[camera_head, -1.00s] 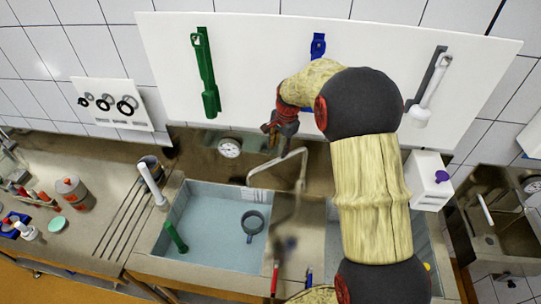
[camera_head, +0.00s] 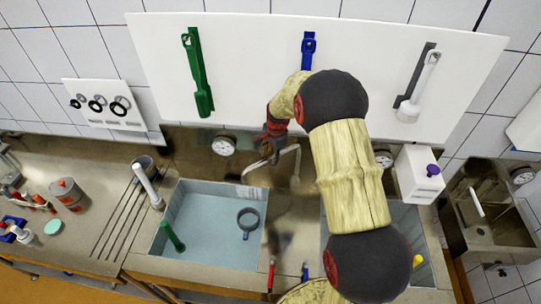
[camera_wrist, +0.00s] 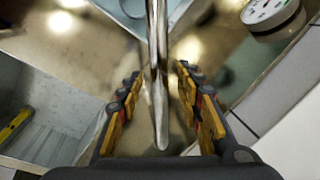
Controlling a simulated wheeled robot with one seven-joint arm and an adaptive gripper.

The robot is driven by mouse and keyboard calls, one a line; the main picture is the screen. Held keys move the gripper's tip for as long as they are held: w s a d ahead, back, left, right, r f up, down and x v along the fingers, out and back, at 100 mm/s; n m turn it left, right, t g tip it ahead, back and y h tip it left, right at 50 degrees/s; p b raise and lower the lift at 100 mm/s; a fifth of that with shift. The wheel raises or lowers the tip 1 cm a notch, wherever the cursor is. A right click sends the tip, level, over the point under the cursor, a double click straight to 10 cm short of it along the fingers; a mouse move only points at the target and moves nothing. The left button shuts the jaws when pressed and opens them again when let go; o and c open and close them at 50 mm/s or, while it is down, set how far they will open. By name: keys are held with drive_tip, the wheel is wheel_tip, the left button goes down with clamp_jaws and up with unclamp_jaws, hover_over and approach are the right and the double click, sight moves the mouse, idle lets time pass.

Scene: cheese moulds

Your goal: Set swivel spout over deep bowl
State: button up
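The swivel spout (camera_head: 278,158) is a bent metal pipe behind the sinks. Its free end points left, over the near back right corner of the left bowl (camera_head: 175,215). My gripper (camera_head: 268,155) is at the spout in the head view. In the wrist view, the spout pipe (camera_wrist: 160,90) runs between the two open fingers of my gripper (camera_wrist: 160,95), with a visible gap on each side. The right bowl (camera_head: 412,222) is partly hidden by my arm. I cannot tell from these views which bowl is deeper.
The left bowl holds a grey ring with a handle (camera_head: 247,218) and a green tool (camera_head: 172,236). A yellow item (camera_head: 417,261) is in the right bowl. A gauge (camera_head: 223,145) and a white box (camera_head: 417,178) stand at the back. Tools hang on the white board (camera_head: 260,60).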

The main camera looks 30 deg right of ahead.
drive_tip(key=shift+c, duration=1.4)
clamp_jaws()
